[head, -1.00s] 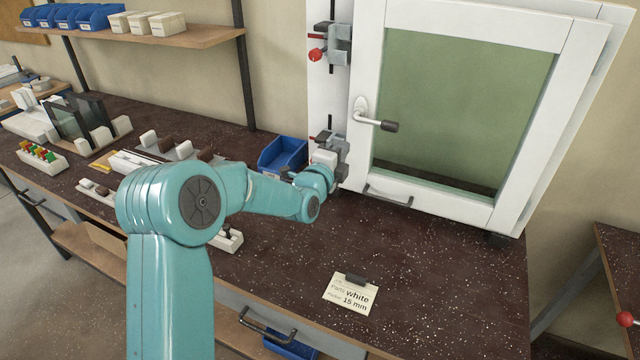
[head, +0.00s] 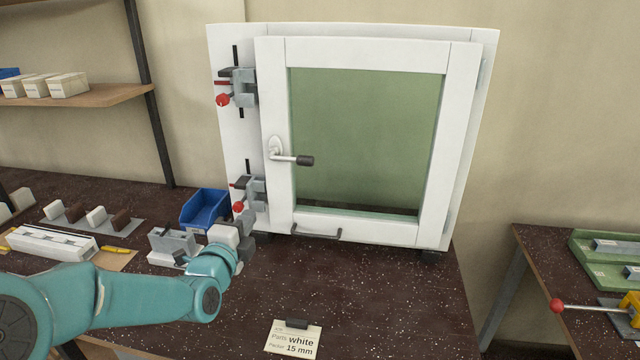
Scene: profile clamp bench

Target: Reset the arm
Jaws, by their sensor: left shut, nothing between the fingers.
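My left gripper (head: 240,236) is at the end of the teal arm that comes in from the left. It is shut and empty, in front of the lower left corner of the white window frame (head: 269,145), near the lower clamp. I cannot tell whether it touches anything. The lower clamp (head: 252,195) and the upper clamp (head: 240,88), each with a red knob, sit on the left side of the frame. My right gripper is not in view.
A blue bin (head: 204,209) stands just behind the gripper. A grey-white fixture (head: 174,245) and small white and brown blocks lie to the left. A card (head: 293,338) reading "white 15 mm" lies at the front. A second bench (head: 540,262) is at the right.

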